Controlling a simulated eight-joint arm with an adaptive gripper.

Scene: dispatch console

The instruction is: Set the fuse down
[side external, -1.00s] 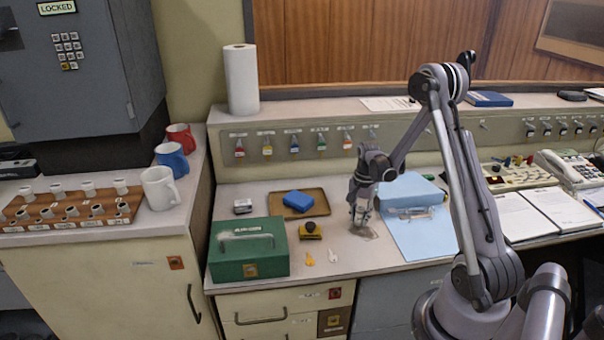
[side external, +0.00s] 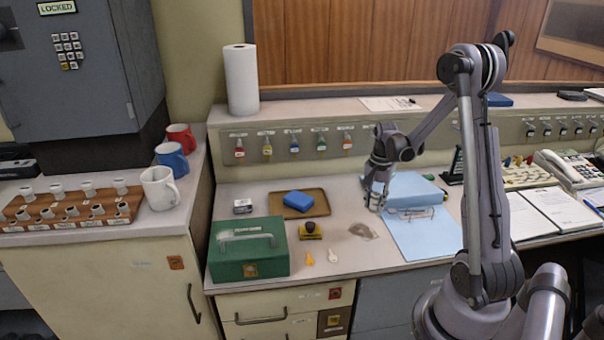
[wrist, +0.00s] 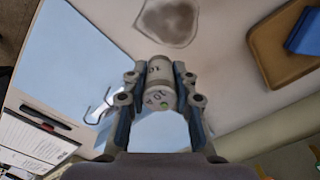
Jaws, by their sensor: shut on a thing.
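My gripper (side external: 376,200) is shut on the fuse, a short white-grey cylinder with dark lettering and a green dot on its end. In the wrist view the fuse (wrist: 160,84) sits between the two fingers (wrist: 156,92). In the side view the gripper hangs over the counter, at the left edge of the blue sheet. I cannot tell there how high the fuse is above the surface. A grey-brown patch (side external: 362,231) lies on the counter just left of and in front of the gripper; it also shows in the wrist view (wrist: 168,20).
A blue folder (side external: 410,187) and wire-framed glasses (side external: 412,213) lie right of the gripper. A green cash box (side external: 248,262), a stamp (side external: 310,231), two keys (side external: 320,257) and a brown tray (side external: 318,206) with a blue block (side external: 298,200) stand left. Bare counter lies between.

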